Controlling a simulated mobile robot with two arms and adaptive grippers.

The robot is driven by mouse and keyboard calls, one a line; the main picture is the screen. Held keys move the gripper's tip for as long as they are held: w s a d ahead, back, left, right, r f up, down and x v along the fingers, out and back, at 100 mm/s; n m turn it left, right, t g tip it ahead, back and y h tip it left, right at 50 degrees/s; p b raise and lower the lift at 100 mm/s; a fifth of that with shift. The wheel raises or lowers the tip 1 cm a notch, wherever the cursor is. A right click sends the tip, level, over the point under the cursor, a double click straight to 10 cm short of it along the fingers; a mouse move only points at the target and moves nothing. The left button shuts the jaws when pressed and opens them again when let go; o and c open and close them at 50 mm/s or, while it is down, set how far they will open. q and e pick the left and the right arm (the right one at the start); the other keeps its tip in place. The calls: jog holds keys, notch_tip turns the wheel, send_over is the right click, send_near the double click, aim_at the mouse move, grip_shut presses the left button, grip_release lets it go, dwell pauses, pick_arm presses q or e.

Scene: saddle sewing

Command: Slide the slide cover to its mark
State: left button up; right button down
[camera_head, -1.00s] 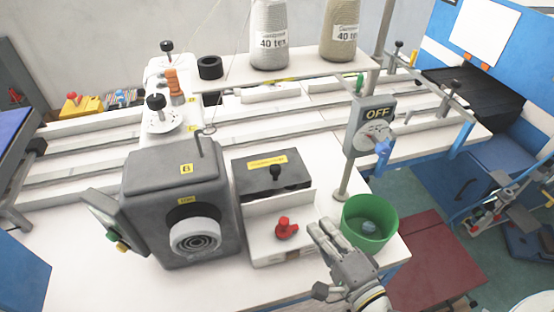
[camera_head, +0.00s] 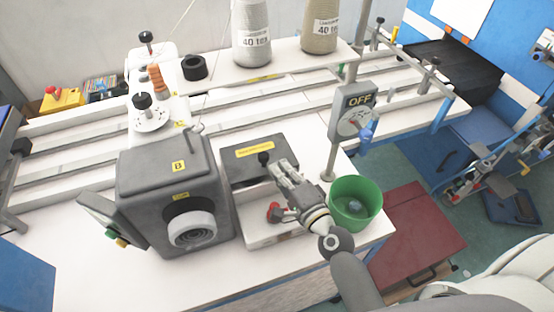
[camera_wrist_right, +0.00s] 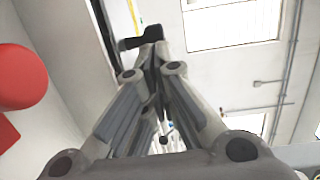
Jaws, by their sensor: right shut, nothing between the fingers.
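The slide cover (camera_head: 239,170) is a dark grey plate with a yellow label and a black knob (camera_head: 264,158), on the white unit right of the grey machine head. My right gripper (camera_head: 282,168) is shut and empty. No mark for the cover can be made out. My left gripper is not in view.
The grey machine head (camera_head: 170,190) stands to the left. The table front is clear.

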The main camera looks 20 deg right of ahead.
aim_at(272, 155)
jog(key=shift+x, duration=1.15)
jog(key=shift+d+p+x, duration=0.15)
jog(key=shift+p+x, duration=0.05)
jog(key=shift+x, duration=0.55)
jog(key=shift+d+p+x, duration=0.15)
jog(key=shift+x, duration=0.6)
jog(key=shift+w, duration=0.25)
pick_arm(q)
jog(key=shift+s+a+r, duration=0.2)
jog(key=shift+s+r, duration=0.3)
pick_arm(e)
jog(key=shift+s+r, duration=0.1)
jog(key=shift+a, duration=0.1)
